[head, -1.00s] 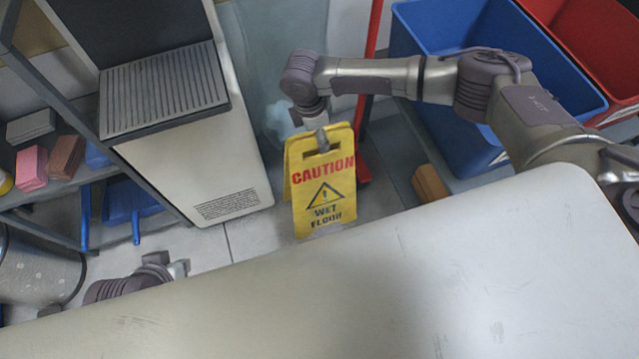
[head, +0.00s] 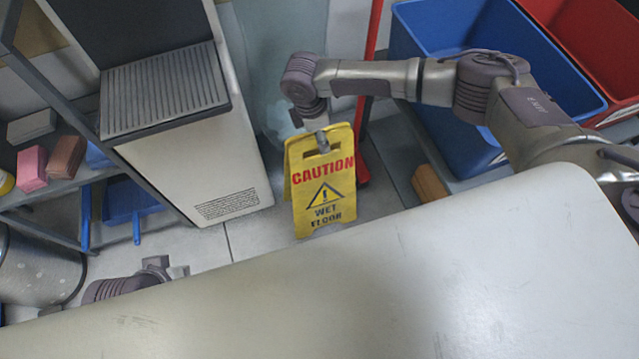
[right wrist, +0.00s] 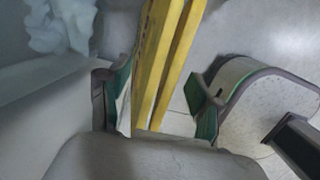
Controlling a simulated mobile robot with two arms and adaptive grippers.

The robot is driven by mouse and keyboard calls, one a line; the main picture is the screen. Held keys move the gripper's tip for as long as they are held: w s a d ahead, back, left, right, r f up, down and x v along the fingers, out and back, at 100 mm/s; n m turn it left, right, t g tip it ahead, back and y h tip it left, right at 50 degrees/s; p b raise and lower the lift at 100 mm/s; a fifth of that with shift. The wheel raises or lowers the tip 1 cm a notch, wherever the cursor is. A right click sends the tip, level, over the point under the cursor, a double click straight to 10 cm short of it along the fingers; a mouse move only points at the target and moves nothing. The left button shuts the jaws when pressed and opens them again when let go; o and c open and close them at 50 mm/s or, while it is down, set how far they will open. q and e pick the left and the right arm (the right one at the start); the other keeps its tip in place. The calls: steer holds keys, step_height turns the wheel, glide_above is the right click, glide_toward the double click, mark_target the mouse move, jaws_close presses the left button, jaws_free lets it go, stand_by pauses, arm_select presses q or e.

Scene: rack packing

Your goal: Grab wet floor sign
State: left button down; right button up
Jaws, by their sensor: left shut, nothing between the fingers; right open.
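The yellow wet floor sign (head: 324,195) stands upright on the floor, with red and black lettering facing me in the head view. My right gripper (right wrist: 160,92) is open, its green-padded fingers on either side of the sign's two yellow panels (right wrist: 168,60) in the right wrist view. I cannot tell whether the fingers touch the panels. In the head view my right arm reaches in from the right to the sign's top edge, and its fingers are mostly hidden there. My left gripper (head: 177,270) is shut and empty at lower left, partly hidden by the white surface.
A white surface (head: 400,285) fills the foreground. A white cabinet (head: 200,180) stands left of the sign. A red pole (head: 372,40) rises behind it. Blue (head: 425,50) and red (head: 610,45) bins are at upper right. A shelf with a pink block (head: 32,165) is at far left.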

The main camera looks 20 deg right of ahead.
stand_by(0.7)
jaws_close()
